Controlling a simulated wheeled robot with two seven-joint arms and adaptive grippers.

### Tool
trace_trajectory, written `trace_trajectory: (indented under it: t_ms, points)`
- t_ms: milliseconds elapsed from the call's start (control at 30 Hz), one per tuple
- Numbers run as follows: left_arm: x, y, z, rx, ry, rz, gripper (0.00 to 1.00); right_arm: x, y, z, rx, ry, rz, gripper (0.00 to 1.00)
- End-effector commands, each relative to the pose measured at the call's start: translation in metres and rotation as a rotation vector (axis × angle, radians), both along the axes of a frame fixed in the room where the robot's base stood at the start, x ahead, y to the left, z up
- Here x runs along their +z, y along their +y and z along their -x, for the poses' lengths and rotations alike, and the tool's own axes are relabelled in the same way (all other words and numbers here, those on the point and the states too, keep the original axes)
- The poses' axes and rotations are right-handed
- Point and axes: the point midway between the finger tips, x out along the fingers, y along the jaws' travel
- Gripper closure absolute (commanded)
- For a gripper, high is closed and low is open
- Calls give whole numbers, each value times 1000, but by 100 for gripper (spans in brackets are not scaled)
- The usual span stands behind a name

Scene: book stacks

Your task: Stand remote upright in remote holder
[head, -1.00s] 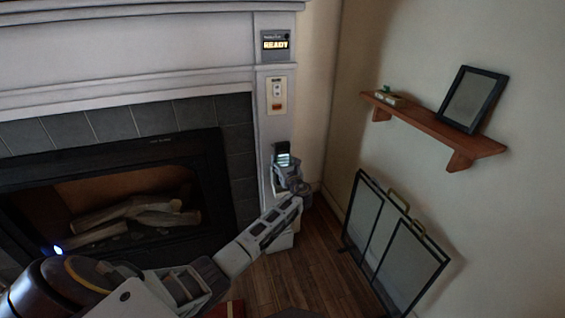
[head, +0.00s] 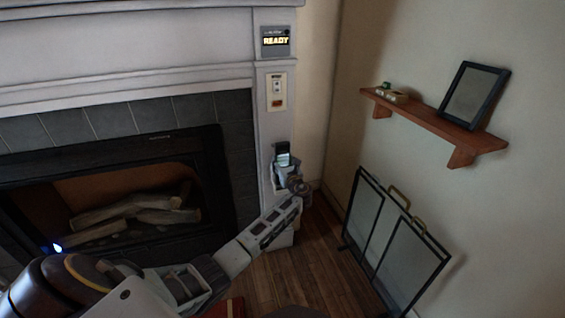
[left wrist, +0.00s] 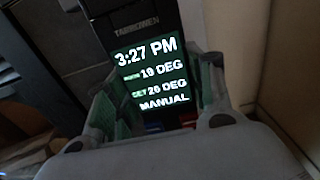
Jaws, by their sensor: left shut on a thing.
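The remote (head: 283,159) is a dark slab with a lit screen, in front of the white pillar right of the fireplace. In the left wrist view the remote (left wrist: 152,75) shows a time and temperatures on its screen. My left gripper (head: 285,172) is shut on the remote. Its green-padded fingers (left wrist: 155,98) stand on either side of the screen. The remote looks roughly upright in the head view. I cannot make out the remote holder clearly; the gripper and remote cover that part of the pillar. My right gripper is not in view.
A READY panel (head: 275,41) and a switch plate (head: 277,91) are on the pillar above. The fireplace (head: 130,205) opens to the left. A glass fire screen (head: 412,262) stands at right below a wall shelf (head: 440,125). Wood floor (head: 315,265) lies between.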

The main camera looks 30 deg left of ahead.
Motion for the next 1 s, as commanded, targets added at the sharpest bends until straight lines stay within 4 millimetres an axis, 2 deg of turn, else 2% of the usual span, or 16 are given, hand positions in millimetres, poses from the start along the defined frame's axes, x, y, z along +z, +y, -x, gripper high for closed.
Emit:
trace_trajectory:
  t_ms: [1000]
  points:
    - [-15, 0, 0, 0, -1, -1, 80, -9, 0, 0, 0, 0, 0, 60]
